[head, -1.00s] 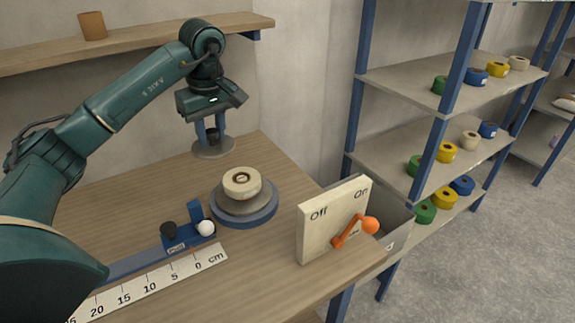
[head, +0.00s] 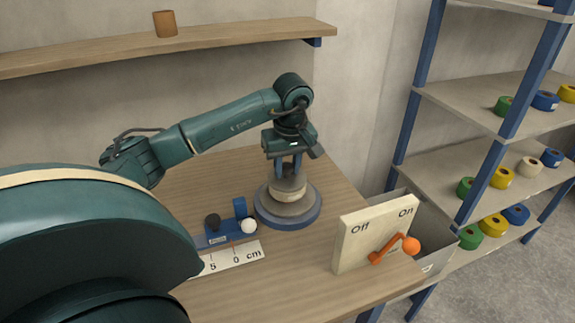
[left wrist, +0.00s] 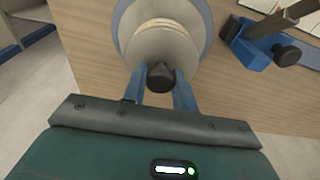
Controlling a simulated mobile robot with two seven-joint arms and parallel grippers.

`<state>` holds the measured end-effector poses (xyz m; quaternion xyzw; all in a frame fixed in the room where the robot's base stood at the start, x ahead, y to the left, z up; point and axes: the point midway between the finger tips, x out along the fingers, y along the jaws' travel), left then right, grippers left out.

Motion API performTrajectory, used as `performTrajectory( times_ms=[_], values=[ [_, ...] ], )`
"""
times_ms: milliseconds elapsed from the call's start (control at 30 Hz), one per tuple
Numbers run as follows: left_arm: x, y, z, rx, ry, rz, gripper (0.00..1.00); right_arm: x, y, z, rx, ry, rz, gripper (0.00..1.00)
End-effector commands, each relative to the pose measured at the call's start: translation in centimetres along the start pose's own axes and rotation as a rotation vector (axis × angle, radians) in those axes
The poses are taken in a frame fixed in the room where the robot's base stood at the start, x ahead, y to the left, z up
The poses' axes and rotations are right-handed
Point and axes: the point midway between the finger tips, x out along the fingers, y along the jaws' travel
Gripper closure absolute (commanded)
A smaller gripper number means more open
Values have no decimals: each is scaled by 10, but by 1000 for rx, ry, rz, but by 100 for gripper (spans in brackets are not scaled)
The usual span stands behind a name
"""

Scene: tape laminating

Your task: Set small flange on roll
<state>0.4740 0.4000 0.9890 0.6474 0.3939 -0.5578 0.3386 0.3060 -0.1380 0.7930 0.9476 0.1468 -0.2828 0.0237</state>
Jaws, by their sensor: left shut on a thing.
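My left gripper (head: 289,172) is directly over the tape roll and shut on the black knob of the small flange. The small flange is a grey disc (head: 291,183), also in the left wrist view (left wrist: 157,50) with its knob between my fingers. The cream roll (head: 287,194) lies below it on a round grey plate with a blue base (head: 290,221). In the left wrist view the flange covers most of the roll, and only the roll's far edge (left wrist: 160,24) shows. Whether flange and roll touch I cannot tell. My right gripper is out of view.
An Off/On panel (head: 357,245) with an orange lever stands to the right. Shelves (head: 470,148) with coloured rolls are farther right. A wall shelf (head: 230,33) runs behind.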

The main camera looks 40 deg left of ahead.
Motion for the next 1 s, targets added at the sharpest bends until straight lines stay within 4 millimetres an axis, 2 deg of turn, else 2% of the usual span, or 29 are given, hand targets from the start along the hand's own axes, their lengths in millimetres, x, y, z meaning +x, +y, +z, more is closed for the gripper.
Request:
performTrajectory(
  times_ms=[333, 367, 600, 867, 1000],
  values=[
    [4, 0, 0, 0, 1, 2, 99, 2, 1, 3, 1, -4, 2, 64],
    [5, 0, 1, 0, 1, 1, 71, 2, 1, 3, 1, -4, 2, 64],
    [4, 0, 0, 0, 1, 1, 52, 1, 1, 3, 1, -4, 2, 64],
    [2, 0, 0, 0, 1, 1, 50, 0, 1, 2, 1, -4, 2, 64],
    [-8, 1, 0, 0, 2, 5, 50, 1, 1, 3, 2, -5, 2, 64]
  ],
)
